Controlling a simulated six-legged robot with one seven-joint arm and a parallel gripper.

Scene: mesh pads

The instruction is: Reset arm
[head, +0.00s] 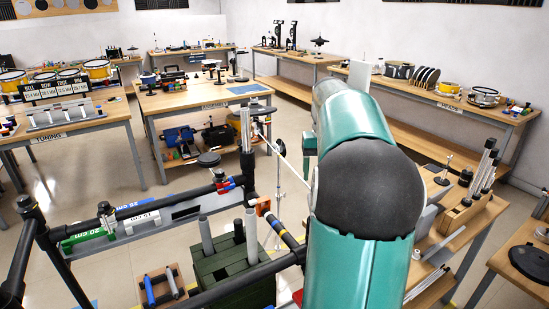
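My teal arm with its rounded black joint cover fills the right middle of the head view, running from the bottom edge up and away into the room. My gripper is not visible; the arm's far end is hidden behind its own links. Whether it holds anything cannot be seen.
Black rails (215,185) and a green crate (228,262) stand close in front. A wooden bench (455,225) with a tube rack (470,205) is just right of my arm. Drum benches line the walls, including the tuning bench (95,122). Open floor (185,172) lies between them.

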